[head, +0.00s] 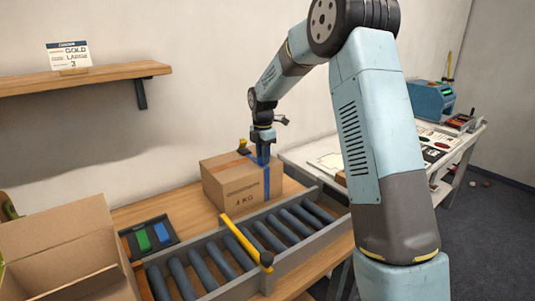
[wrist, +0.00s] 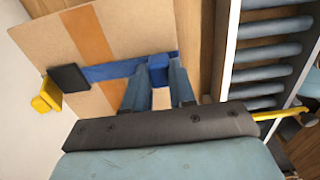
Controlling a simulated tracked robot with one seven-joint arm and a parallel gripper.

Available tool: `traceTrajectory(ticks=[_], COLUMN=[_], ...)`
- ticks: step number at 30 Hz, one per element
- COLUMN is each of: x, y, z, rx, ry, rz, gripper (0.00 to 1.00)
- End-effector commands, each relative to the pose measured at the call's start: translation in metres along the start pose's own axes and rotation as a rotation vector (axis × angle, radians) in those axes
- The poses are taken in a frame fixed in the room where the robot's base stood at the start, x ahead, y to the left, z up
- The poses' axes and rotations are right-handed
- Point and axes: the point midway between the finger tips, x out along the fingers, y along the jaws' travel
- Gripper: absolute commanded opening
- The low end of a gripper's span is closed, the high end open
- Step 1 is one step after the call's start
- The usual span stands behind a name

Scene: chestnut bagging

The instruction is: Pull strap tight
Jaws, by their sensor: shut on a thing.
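A closed cardboard box (head: 228,188) marked "4 KG" stands on the wooden bench behind the roller conveyor. A blue strap (head: 267,182) runs down its front near the right end. In the wrist view the strap (wrist: 115,70) crosses the box top (wrist: 45,42), over an orange-brown tape band. A black and yellow buckle piece (wrist: 68,78) sits at the strap's other end, by the box edge. My gripper (head: 264,160) is over the right part of the box top. In the wrist view its fingers (wrist: 158,90) are shut on the blue strap.
The roller conveyor (head: 192,297) with a yellow bar (head: 240,236) across it lies in front of the box. An open carton (head: 70,245) is at the lower left, beside a tray (head: 148,238) with green and blue pieces. A wall shelf (head: 110,77) holds a sign (head: 68,58).

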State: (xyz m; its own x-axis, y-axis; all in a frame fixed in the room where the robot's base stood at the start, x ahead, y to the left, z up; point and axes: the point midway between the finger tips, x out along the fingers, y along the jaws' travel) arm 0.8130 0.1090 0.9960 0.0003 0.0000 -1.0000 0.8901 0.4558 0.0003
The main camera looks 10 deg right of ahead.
Motion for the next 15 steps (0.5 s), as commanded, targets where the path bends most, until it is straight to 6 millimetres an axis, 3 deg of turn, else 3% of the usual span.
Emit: traceTrajectory(ticks=[7,8,15], x=[0.0001,0.0001,0.0003], y=[0.0,0.0,-0.0002], z=[-0.0022,-0.0021,-0.0005], rx=[-0.004,-0.004,-0.002], ry=[0.004,0.004,0.003], rz=[-0.001,-0.001,-0.001], gripper=[0.0,0.28,0.51])
